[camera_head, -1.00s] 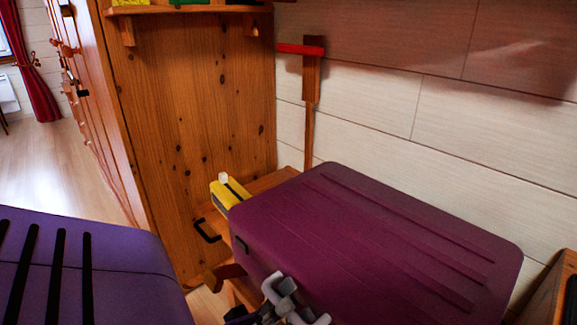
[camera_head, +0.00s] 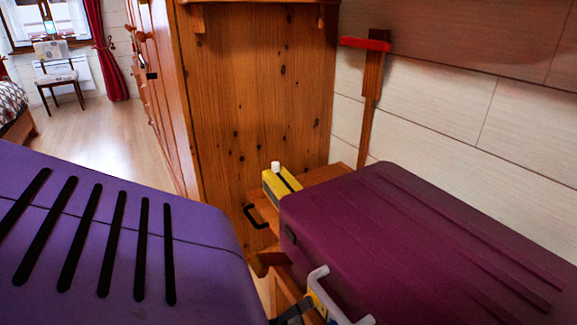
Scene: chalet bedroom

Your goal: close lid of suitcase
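The maroon suitcase (camera_head: 420,235) lies flat at the right, its ridged lid facing up. My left gripper (camera_head: 343,296), with pale grey fingers, is at the bottom edge, close to the suitcase's near side. Its fingers look apart with nothing between them. Whether it touches the suitcase I cannot tell. My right gripper is not in view.
A large purple surface with black stripes (camera_head: 215,250) fills the lower left; what it is I cannot tell. A yellow object (camera_head: 276,186) sits on a wooden surface beside the suitcase. A wooden cabinet (camera_head: 260,90) stands behind. Open floor (camera_head: 95,130) lies at the far left.

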